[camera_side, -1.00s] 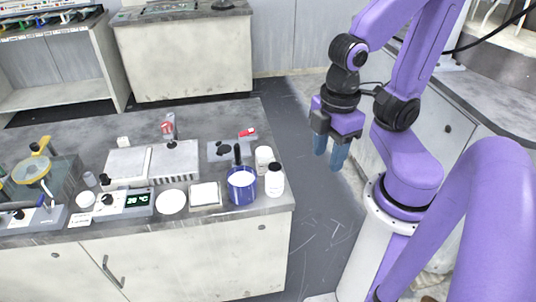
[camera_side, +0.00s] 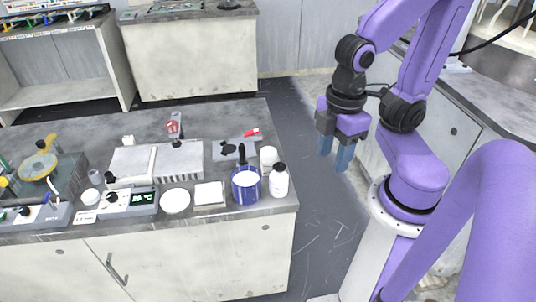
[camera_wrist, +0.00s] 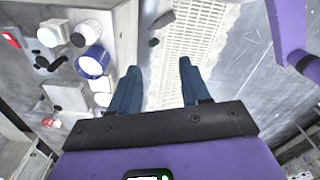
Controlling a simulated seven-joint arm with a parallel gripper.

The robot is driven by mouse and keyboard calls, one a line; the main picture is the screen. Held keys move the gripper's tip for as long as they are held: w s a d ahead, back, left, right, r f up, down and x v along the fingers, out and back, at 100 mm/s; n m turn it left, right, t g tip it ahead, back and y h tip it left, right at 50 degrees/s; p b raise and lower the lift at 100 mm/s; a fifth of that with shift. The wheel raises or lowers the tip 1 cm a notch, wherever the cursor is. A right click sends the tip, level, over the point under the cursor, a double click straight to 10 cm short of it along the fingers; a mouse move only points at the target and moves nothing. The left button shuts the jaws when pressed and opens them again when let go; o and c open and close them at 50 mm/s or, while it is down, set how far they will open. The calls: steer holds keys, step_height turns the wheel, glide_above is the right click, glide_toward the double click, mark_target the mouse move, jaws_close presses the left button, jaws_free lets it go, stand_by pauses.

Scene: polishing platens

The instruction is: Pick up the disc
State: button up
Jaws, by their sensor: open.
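A flat white round disc (camera_side: 175,201) lies on the front part of the bench top, left of a white square pad (camera_side: 209,194). A yellowish round disc (camera_side: 38,167) sits on the dark unit at the far left of the bench. I cannot tell which of the two is the task's disc. My gripper (camera_side: 336,155) is open and empty, with blue fingers pointing down, beyond the right end of the bench and apart from it. In the wrist view my gripper (camera_wrist: 158,82) shows its two fingers spread with nothing between them.
A blue tub (camera_side: 246,188) with a dark handle and a white bottle (camera_side: 277,181) stand near the bench's right end. White bench units (camera_side: 157,160) and a control box with a green display (camera_side: 140,197) are farther left.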

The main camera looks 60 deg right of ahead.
steer(key=o, duration=0.8)
steer(key=n+h, duration=0.2)
steer(key=n, duration=0.3)
glide_above(268, 151)
step_height(268, 151, down, 18)
steer(key=shift+s+a+f, duration=0.1)
steer(key=shift+f, duration=2.75)
